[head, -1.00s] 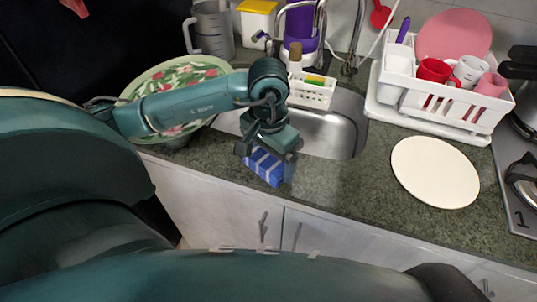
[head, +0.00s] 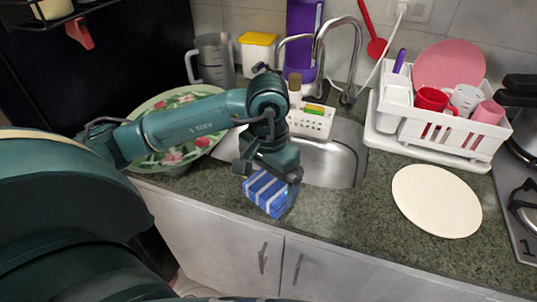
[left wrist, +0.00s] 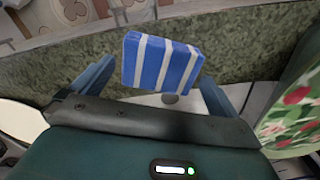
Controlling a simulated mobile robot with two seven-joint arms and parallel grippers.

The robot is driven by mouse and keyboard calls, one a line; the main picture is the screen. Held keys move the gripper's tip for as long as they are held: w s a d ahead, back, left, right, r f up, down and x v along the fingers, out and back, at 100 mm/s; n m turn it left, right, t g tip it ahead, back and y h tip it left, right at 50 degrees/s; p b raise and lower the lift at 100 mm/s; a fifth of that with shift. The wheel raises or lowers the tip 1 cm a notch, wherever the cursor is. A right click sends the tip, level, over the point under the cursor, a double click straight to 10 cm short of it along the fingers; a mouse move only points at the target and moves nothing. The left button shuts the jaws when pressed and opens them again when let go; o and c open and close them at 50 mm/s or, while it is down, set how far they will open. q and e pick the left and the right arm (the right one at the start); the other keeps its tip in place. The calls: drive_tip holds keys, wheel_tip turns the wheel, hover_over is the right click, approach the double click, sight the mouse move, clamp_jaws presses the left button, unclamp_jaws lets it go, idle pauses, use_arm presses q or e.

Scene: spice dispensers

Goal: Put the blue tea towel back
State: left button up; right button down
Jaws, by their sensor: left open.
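The blue tea towel (head: 266,193), folded with white stripes, is at the counter's front strip before the sink. It also shows in the left wrist view (left wrist: 162,62). My left gripper (head: 268,178) is directly over it, pointing down. In the left wrist view its open fingers (left wrist: 155,85) stand on either side of the towel, with a small gap at each side. I cannot tell whether the towel rests fully on the counter. My right gripper is not in view.
The sink (head: 335,160) with faucet and white caddy (head: 310,121) lies behind. A floral bowl (head: 160,105) stands left, under my arm. A cream round board (head: 436,201) and white dish rack (head: 440,150) are right. Counter between towel and board is clear.

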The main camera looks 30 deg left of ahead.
sight(269, 186)
use_arm(q)
wheel_tip(269, 186, up, 9)
idle(0.6)
drive_tip(key=shift+s, duration=0.15)
